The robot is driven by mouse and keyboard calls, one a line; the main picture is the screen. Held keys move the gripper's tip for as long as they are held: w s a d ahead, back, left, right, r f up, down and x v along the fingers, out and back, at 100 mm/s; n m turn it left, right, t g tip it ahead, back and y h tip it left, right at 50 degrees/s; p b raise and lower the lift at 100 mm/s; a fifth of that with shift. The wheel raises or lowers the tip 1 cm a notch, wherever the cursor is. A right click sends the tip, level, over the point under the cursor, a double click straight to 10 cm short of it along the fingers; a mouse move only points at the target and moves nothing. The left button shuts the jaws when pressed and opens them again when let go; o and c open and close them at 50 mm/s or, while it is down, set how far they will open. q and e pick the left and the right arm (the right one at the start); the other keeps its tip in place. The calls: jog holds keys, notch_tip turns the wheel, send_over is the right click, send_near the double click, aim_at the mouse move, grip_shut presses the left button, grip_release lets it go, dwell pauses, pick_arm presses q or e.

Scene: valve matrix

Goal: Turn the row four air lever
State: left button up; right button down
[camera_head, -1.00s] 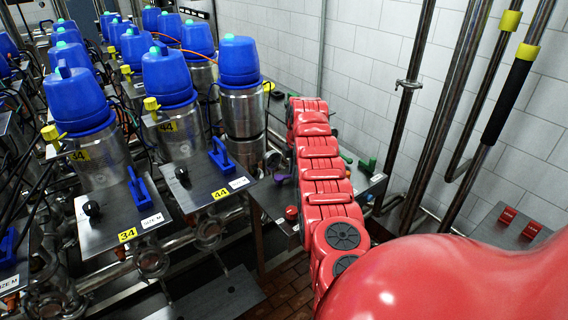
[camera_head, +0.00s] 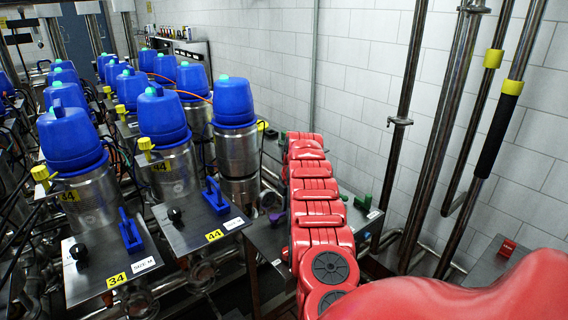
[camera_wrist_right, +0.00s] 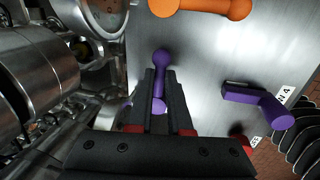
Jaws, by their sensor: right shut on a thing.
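My right gripper (camera_wrist_right: 160,100) has its dark fingers closed around a purple lever (camera_wrist_right: 161,62) on a grey metal panel (camera_wrist_right: 215,60). The lever's round knob stands out past the fingertips, and its lower end shows between the fingers. A second purple lever (camera_wrist_right: 258,104) lies to the right, apart from the gripper, near a label of which "N 4" can be read. I cannot tell from the labels which is the row four air lever. In the head view my red right arm hides the gripper and most of the panel. My left gripper is out of view.
An orange lever (camera_wrist_right: 200,6) sits at the top of the wrist view, and steel pipework (camera_wrist_right: 40,70) is close on the left. In the head view, several blue-capped valves (camera_head: 162,116) stand left of my arm. Vertical pipes (camera_head: 402,120) stand on the right by the white wall.

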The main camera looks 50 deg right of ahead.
jog(key=shift+w+a, duration=0.1)
dwell(0.7)
jog(key=c, duration=0.8)
grip_release()
jog(key=shift+c, duration=0.2)
jog(key=shift+r+b, duration=0.1)
jog(key=shift+b, duration=0.45)
jog(key=r+b, duration=0.1)
jog(key=b, duration=0.1)
jog(key=shift+s+r+b, duration=0.2)
jog(key=shift+r+b, duration=0.15)
notch_tip(320, 180, up, 15)
jog(key=s+p, duration=0.3)
jog(key=p, duration=0.2)
jog(key=shift+a, duration=0.35)
jog(key=shift+w, duration=0.1)
